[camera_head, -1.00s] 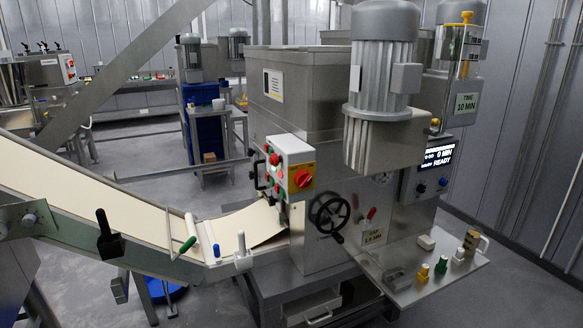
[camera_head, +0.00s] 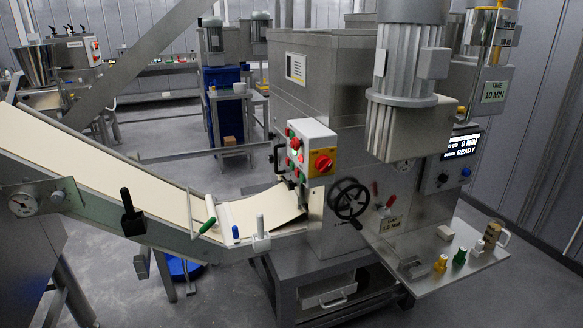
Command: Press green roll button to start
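The control box (camera_head: 315,135), white with a yellow panel, is mounted on the side of the steel pasta machine (camera_head: 330,80). A large red rotary switch (camera_head: 323,163) sits on the yellow panel. Small red and green buttons (camera_head: 296,150) line its left face, seen at a steep angle. The green ones are small, and their labels cannot be read. Neither of my grippers is in view.
A conveyor with a cream dough sheet (camera_head: 110,160) slopes down from the left into the machine. A black handwheel (camera_head: 350,201) sits below the control box. A side shelf (camera_head: 440,280) holds small coloured parts. Open grey floor (camera_head: 210,290) lies in front.

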